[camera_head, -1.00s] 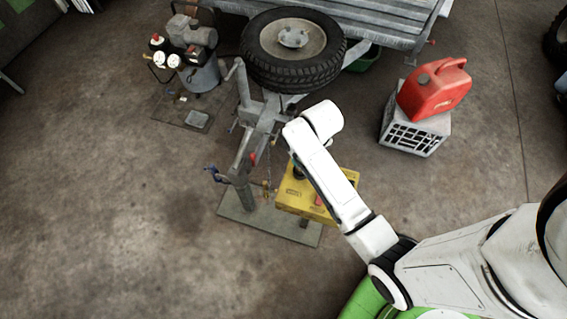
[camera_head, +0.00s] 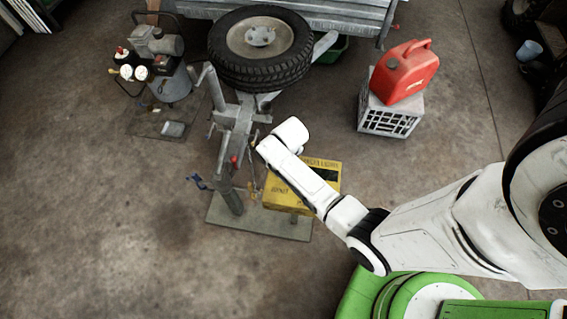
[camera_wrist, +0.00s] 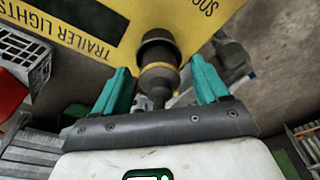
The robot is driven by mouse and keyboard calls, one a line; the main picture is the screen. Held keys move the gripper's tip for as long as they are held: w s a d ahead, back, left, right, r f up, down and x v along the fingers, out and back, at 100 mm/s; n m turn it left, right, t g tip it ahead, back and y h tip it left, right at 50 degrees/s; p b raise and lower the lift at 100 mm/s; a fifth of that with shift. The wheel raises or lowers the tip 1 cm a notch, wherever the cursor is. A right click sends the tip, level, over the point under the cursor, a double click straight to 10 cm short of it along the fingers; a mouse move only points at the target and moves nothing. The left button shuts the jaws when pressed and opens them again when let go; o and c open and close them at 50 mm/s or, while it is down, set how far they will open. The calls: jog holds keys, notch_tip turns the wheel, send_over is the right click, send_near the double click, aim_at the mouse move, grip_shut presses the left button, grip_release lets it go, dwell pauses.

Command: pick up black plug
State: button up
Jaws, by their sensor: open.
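The black plug (camera_wrist: 157,50) is a dark, stepped cylinder with a yellow ring, in the middle of the wrist view, against the face of the yellow box (camera_wrist: 110,32). My gripper (camera_wrist: 160,66) has two teal fingers, spread apart, one on each side of the plug. I see gaps at both sides; whether either finger touches it I cannot tell. In the head view the yellow box (camera_head: 288,197) stands by the trailer's drawbar, partly covered by my white arm. The plug and my fingertips are hidden there.
The trailer post (camera_head: 226,165) and its floor plate (camera_head: 260,222) stand close to the box. A spare tyre (camera_head: 259,75) lies behind. A red fuel can (camera_head: 405,72) sits on a grey crate (camera_head: 388,121) at right. A compressor (camera_head: 172,82) is at left. Floor at front left is clear.

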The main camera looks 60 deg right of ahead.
jog(key=shift+f, duration=0.15)
jog(key=shift+c, duration=0.4)
jog(key=c, duration=1.1)
jog(key=shift+r, duration=0.6)
notch_tip(320, 180, up, 2)
jog(key=shift+r, duration=0.1)
jog(key=s+r, duration=0.3)
jog(key=s, duration=0.1)
jog(key=s+r, duration=0.3)
jog(key=s, duration=0.2)
jog(key=s+r, duration=0.3)
jog(key=s, duration=0.2)
jog(key=shift+a+r, duration=0.1)
jog(key=shift+r, duration=0.2)
